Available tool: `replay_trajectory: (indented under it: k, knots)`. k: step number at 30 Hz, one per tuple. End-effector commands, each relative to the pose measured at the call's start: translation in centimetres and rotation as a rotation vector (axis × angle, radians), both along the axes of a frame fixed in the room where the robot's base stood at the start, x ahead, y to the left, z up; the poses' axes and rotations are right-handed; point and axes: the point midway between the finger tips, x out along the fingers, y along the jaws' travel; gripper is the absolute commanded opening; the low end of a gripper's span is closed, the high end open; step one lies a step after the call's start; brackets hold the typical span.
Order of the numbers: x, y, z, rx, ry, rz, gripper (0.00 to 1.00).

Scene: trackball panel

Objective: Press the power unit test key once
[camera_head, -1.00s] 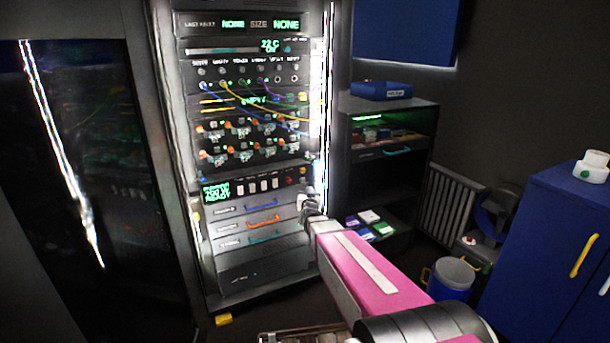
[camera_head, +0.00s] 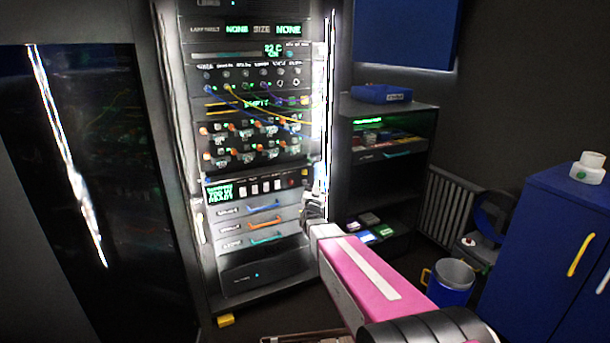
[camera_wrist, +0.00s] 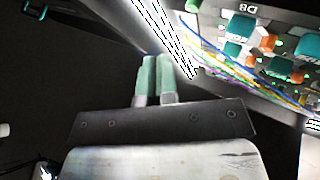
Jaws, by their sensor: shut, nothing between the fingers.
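The power unit (camera_head: 262,188) is a dark panel in the rack, with a green text display (camera_head: 221,193) at its left. A row of several pale keys (camera_head: 261,187) and a small red button (camera_head: 291,182) are to the right of the display. The labels are too small to read, so I cannot tell which is the test key. My gripper (camera_head: 316,190) is at the right edge of the rack, right of the keys. In the wrist view its green-tipped fingers (camera_wrist: 156,62) are shut together and empty. The power unit's keys are not identifiable there.
Above the power unit are knobs, cables (camera_head: 265,108) and a coloured switch panel. Drawers with blue, orange and teal handles (camera_head: 262,208) are below. A dark shelf (camera_head: 392,112) stands right of the rack, and a blue cabinet (camera_head: 545,240) further right.

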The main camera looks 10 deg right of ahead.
Motion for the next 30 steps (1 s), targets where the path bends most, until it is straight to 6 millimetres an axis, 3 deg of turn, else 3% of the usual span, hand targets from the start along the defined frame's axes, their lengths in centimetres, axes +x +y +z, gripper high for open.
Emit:
replay_trajectory:
  k: [8, 21, 30]
  knots:
    - [1.8, 0.6, -0.1, 0.000, 0.001, 0.000, 0.00]
    - [7.0, 2.3, -0.1, 0.001, 0.001, 0.002, 0.00]
    - [8.3, 2.7, 0.0, 0.000, 0.001, 0.000, 0.00]
